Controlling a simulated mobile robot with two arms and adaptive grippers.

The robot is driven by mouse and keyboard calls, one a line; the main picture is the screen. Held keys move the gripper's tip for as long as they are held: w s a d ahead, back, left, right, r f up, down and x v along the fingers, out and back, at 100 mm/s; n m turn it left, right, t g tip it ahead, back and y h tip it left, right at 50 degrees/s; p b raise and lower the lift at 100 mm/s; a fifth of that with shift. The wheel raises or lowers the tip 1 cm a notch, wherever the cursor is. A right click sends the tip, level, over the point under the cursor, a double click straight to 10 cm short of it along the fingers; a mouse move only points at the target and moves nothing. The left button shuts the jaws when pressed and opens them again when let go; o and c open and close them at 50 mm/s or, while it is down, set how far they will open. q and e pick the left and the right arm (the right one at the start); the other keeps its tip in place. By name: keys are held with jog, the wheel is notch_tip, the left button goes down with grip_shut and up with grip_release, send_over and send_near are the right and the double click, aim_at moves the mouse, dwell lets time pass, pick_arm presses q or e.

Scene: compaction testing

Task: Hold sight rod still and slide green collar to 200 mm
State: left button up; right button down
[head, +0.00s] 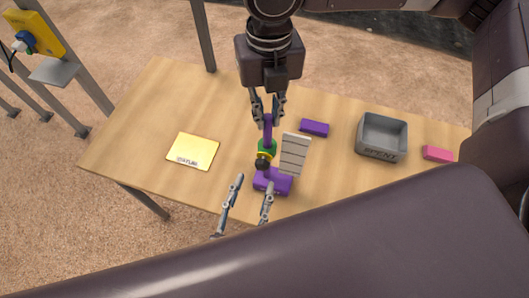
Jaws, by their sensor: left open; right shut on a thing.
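The purple sight rod (268,126) stands at the middle of the table, with its lower end at a purple base block (272,181). The green collar (267,145) is around the rod, above a yellow part (264,155) and a dark knob (262,164). A pale plate with dark lines (294,153) stands beside it on the right; its marks are too small to read. My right gripper (268,117) reaches in from the top and is shut on the upper rod. My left gripper (253,183) is open and empty, near the base, below the collar in the picture.
A yellow plate marked DATUM (192,149) lies on the wooden table (130,135) at left. To the right are a purple block (314,128), an open grey box marked SPENT (382,151) and a pink block (438,154). My arm hides the table's front right.

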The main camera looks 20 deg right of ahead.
pick_arm(q)
jog(key=shift+s, duration=0.1)
jog(key=v, duration=1.2)
dwell(0.9)
pick_arm(e)
jog(key=c, duration=1.8)
grip_release()
jog(key=shift+r, duration=0.1)
notch_tip(320, 180, up, 12)
jog(key=shift+f, duration=0.1)
